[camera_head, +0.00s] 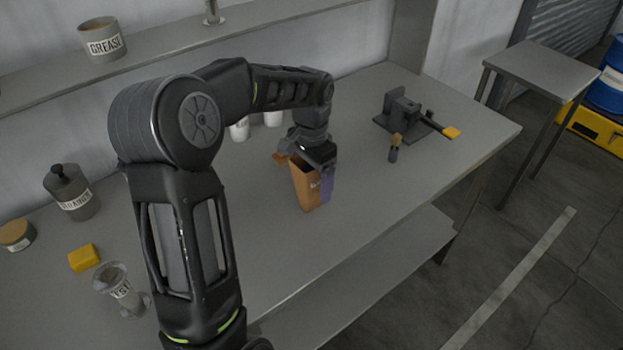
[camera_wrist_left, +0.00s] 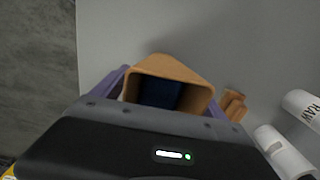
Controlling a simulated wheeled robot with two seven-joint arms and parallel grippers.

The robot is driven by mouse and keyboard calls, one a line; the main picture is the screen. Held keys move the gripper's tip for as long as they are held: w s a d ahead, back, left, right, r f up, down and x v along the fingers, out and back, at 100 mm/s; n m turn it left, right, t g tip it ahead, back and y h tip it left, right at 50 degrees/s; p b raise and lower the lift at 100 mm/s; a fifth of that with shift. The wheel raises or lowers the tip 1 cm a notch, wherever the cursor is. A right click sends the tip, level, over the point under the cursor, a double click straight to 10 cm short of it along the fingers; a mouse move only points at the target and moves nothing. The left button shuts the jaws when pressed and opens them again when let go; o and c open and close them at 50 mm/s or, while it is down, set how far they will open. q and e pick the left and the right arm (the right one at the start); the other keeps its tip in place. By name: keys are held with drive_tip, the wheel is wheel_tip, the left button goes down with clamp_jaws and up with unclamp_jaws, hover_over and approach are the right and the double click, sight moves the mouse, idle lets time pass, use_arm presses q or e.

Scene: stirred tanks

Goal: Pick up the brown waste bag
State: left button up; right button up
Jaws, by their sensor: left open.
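The brown waste bag (camera_head: 304,190) stands upright and open-topped on the grey workbench. In the left wrist view its open mouth (camera_wrist_left: 170,68) faces the camera, with a dark inside. My left gripper (camera_head: 315,184) is over the bag, pointing down. Its purple fingers show on either side of the bag in the left wrist view (camera_wrist_left: 162,90), so the open jaws straddle it. I cannot tell whether the fingers touch its sides. The gripper body hides the near part of the bag. My right gripper is not in view.
A small orange-brown object (camera_wrist_left: 235,104) lies close beside the bag. White containers (camera_wrist_left: 283,152) stand behind it. A dark vise-like device (camera_head: 402,112) stands to the right. A yellow block (camera_head: 84,258) and labelled jars (camera_head: 72,192) are at the left. The bench front is clear.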

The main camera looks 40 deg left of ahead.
use_arm(q)
drive_tip(key=shift+f, duration=0.1)
idle(0.5)
drive_tip(key=c, duration=1.4)
wheel_tip(320, 180, up, 10)
drive_tip(key=shift+r+b, duration=0.1)
drive_tip(key=shift+b, duration=0.55)
